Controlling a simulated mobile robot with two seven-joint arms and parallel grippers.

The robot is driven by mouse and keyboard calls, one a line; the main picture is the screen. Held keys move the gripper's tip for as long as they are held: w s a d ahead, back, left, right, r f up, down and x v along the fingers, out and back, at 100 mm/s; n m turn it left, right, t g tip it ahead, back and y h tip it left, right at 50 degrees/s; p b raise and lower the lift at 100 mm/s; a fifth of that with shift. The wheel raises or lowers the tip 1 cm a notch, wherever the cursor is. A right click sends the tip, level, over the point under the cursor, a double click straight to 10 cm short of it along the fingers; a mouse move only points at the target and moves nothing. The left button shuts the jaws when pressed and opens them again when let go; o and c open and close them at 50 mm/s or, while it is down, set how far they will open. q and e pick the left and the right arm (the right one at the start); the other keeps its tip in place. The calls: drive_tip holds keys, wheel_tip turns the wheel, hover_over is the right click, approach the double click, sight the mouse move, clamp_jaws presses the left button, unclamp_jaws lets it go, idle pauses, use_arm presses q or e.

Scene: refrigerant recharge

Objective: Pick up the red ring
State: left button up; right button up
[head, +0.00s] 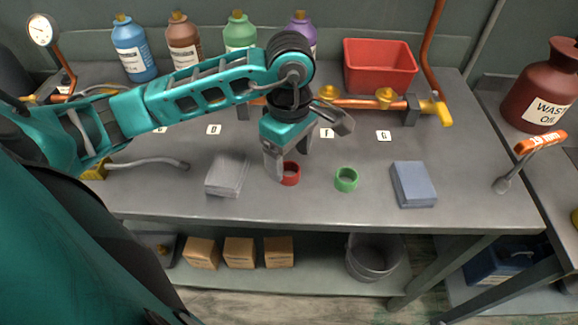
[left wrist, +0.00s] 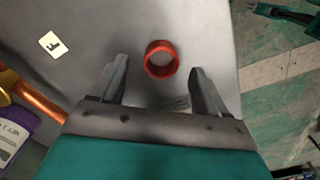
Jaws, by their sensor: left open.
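The red ring (head: 291,174) lies on the grey workbench, near its front middle. My left gripper (head: 289,161) points down just over it, and one finger hides part of the ring's left side in the head view. In the left wrist view the red ring (left wrist: 160,59) sits between the lines of the two open fingers of my left gripper (left wrist: 162,75), slightly beyond their tips. The fingers do not touch it and hold nothing.
A green ring (head: 346,180) lies to the right of the red one. A grey block (head: 227,175) is to the left and a blue-grey block (head: 413,184) further right. Behind are a copper pipe with yellow valves (head: 385,98), a red bin (head: 380,68) and several bottles.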

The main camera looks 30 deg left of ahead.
use_arm(q)
wheel_tip(320, 180, down, 3)
drive_tip(key=shift+s+d+f, duration=0.1)
drive_tip(key=c, duration=0.9)
drive_tip(key=shift+r, duration=0.55)
wheel_tip(320, 180, up, 18)
drive_tip(key=p, duration=0.2)
wheel_tip(320, 180, up, 5)
hover_over(289, 167)
drive_tip(key=s+d, duration=0.1)
drive_tip(key=s, duration=0.1)
drive_tip(key=shift+w+d, duration=0.1)
drive_tip(key=shift+w, duration=0.15)
